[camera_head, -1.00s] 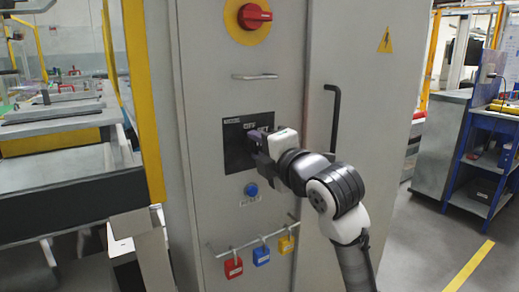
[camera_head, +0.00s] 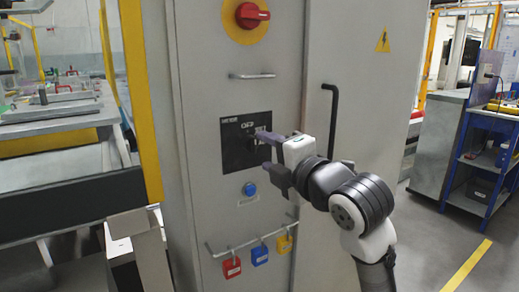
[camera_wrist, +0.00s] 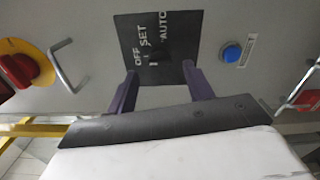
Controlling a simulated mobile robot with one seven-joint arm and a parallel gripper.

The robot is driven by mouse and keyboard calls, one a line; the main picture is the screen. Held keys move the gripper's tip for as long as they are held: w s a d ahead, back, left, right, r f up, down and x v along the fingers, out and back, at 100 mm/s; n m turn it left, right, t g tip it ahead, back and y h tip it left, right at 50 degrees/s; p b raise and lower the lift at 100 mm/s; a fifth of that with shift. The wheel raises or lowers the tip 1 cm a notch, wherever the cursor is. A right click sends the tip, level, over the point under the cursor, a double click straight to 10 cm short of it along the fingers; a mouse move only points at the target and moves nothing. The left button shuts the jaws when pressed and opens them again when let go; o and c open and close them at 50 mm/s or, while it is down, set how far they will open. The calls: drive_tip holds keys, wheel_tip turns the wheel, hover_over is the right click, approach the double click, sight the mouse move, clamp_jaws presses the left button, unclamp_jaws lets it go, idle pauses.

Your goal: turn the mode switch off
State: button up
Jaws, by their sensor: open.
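The mode switch is on a black square panel (camera_head: 232,150) on the grey cabinet front. In the wrist view the panel (camera_wrist: 180,22) shows the labels OFF, SET and AUTO around a dark knob (camera_wrist: 156,60). The knob is black on black, so I cannot tell which label it points to. My gripper (camera_head: 266,150) is open, at the panel's right side, with its purple fingers apart and hiding part of the panel. In the wrist view my gripper (camera_wrist: 160,80) has one finger on either side of the knob's area; it appears empty.
A red rotary handle (camera_head: 251,15) on yellow and a metal bar handle (camera_head: 252,76) are above the panel. A blue button (camera_head: 249,189) is below it. Red (camera_head: 231,267), blue (camera_head: 260,255) and yellow (camera_head: 284,243) padlocks hang lower. A black door handle (camera_head: 333,115) is at right.

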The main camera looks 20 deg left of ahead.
drive_tip(key=v, duration=0.9)
